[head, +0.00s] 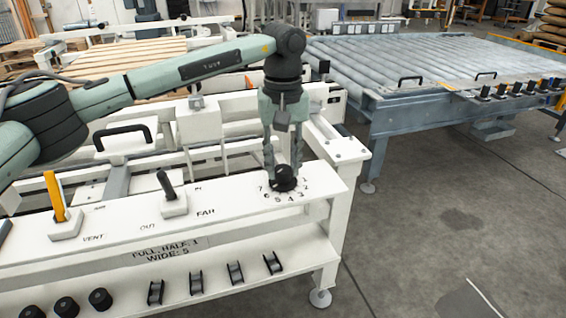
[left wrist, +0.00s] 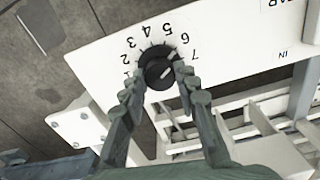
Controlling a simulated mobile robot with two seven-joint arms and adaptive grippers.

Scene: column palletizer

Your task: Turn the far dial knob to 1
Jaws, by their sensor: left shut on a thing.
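The far dial knob (head: 284,179) is black and round, on the white panel's right end, with printed numbers 1 to 7 around it. My left gripper (head: 282,168) points down over it, its fingers on either side. In the left wrist view the knob (left wrist: 157,66) sits between the fingertips (left wrist: 155,80), and the gripper is shut on it. A white line on the knob appears to point between 6 and 7; the fingers partly hide the dial's lower side. My right gripper is not in view.
On the same white panel (head: 120,232) stand a black lever (head: 166,186) and a yellow lever (head: 56,195), left of the dial. Black knobs and switches line the lower ledge. A roller conveyor (head: 400,65) is behind at right. Open floor lies right of the panel.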

